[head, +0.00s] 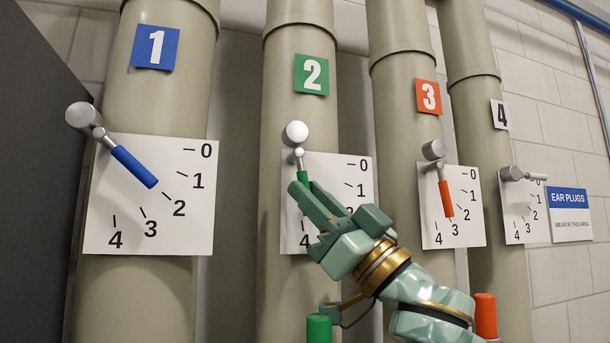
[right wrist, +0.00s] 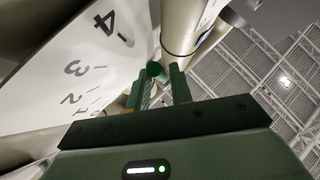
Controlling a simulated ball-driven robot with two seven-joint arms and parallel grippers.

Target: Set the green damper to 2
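The green damper lever (head: 302,174) is on the pipe marked with a green 2. Its green handle hangs nearly straight down from a silver pivot, roughly toward the 4 end of the white dial plate (head: 358,166). My right gripper (head: 300,190) is at the lower end of the handle and hides the 2 and 3 marks. In the right wrist view, the round green handle end (right wrist: 155,69) shows near the tips of my right gripper (right wrist: 162,82), closer to the left finger. The fingers stand apart, with a gap between them. My left gripper is not in view.
A blue lever (head: 134,167) on pipe 1 points near 2. An orange lever (head: 446,198) on pipe 3 points down, and another lever (head: 525,174) is on pipe 4. A green cylinder (head: 319,328) and an orange one (head: 485,315) stand below. A dark panel (head: 35,170) is at left.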

